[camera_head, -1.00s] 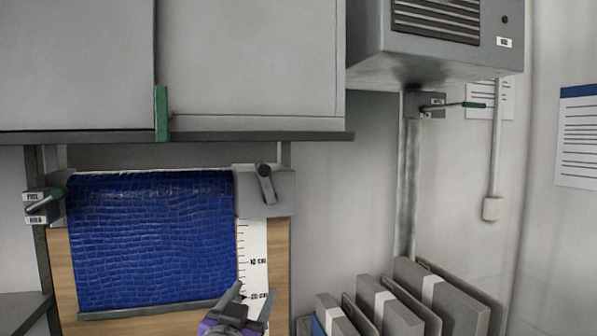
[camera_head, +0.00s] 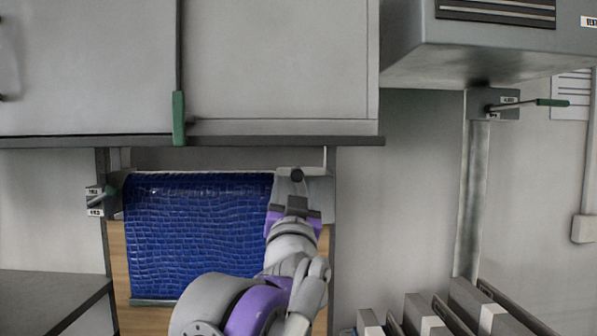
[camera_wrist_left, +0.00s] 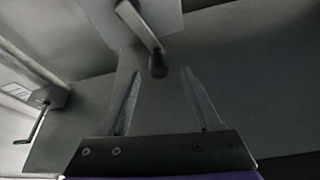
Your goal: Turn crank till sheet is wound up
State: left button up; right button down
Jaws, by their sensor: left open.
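The blue crocodile-textured sheet (camera_head: 195,235) hangs from a roller, with a grey bar (camera_head: 152,302) along its lower edge. The crank's dark knob (camera_head: 296,174) is at the roller's right end, in front of a grey bracket (camera_head: 321,187). My left gripper (camera_head: 296,190) is just below the knob and hides much of the crank. In the left wrist view, its two fingers (camera_wrist_left: 161,98) are apart with nothing between them. The crank knob (camera_wrist_left: 158,66) is just beyond the fingertips, roughly centred, on its pale arm (camera_wrist_left: 138,27). My right gripper is not in view.
Grey boxes (camera_head: 425,315) stand at lower right.

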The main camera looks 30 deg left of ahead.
aim_at(297, 179)
pick_arm(q)
jog(key=p+x, duration=0.1)
jog(key=x, duration=0.4)
jog(key=shift+w+r, duration=0.1)
jog(key=shift+w, duration=0.25)
grip_shut()
dwell(1.1)
